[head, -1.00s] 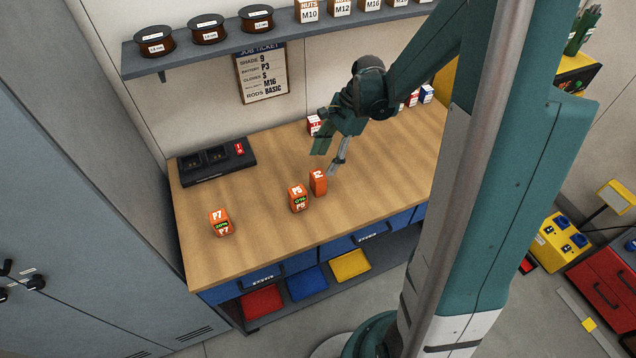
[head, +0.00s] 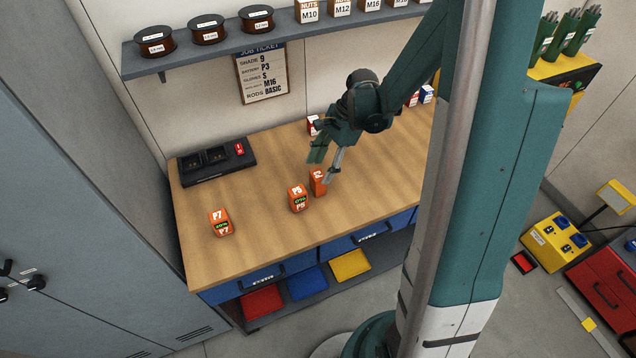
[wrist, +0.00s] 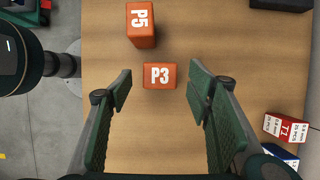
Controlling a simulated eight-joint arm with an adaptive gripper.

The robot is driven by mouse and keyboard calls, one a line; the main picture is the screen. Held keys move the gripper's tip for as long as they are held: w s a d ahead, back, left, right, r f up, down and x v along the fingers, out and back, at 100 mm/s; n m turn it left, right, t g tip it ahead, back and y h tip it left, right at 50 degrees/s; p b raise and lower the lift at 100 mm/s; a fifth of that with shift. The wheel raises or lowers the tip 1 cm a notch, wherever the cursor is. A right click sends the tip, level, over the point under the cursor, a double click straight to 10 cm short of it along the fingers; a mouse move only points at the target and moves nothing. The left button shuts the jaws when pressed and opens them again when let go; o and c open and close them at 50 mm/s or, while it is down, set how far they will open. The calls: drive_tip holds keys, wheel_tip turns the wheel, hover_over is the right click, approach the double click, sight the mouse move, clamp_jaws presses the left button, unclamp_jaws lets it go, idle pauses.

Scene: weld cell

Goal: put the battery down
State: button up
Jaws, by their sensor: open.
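The orange battery marked P3 (wrist: 159,76) stands on the wooden bench (head: 250,240). In the wrist view it lies between and just beyond the fingertips of my gripper (wrist: 161,84), with bare wood on either side of it. My gripper is open and touches nothing that I can see. In the head view the same battery (head: 318,182) is partly hidden by a finger of my gripper (head: 325,167). The orange battery P5 (head: 298,199) stands just left of it, and the orange battery P7 (head: 221,222) stands further left.
A black charger (head: 215,162) sits at the back left of the bench. Small boxes, one marked T1 (wrist: 286,127), stand near the back of the bench. A job ticket (head: 262,75) on the wall lists battery P3. The front middle of the bench is clear.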

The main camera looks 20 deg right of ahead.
sight(318, 174)
drive_tip(key=shift+x, duration=1.85)
drive_tip(key=shift+c, duration=0.2)
drive_tip(key=c, duration=1.2)
drive_tip(key=shift+r, duration=0.1)
drive_tip(key=shift+r, duration=4.9)
